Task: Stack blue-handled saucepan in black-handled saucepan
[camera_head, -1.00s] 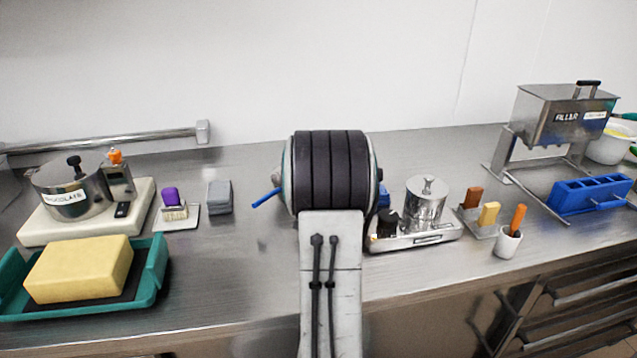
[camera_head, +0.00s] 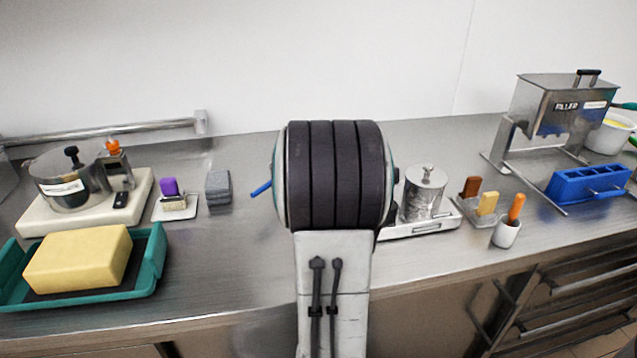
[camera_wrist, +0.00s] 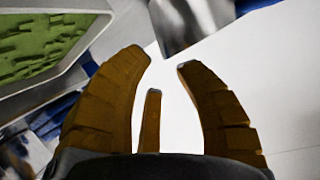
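A blue handle (camera_head: 261,188) sticks out to the left from behind my arm in the head view. It may belong to the blue-handled saucepan, whose body I cannot see. I cannot make out the black-handled saucepan in either view. My gripper is hidden behind my arm in the head view. In the wrist view my gripper (camera_wrist: 163,60) has its brown fingers apart, with a bright white surface beyond them and nothing held. A narrow brown piece stands between the two large fingers.
A chocolate pot (camera_head: 62,182) and a teal tray (camera_head: 150,262) with a yellow block (camera_head: 78,259) stand left. A lidded metal canister (camera_head: 424,196), a white cup (camera_head: 507,233), a blue rack (camera_head: 590,184) and a metal filler (camera_head: 560,105) stand right. Bare counter (camera_head: 225,245) lies front left.

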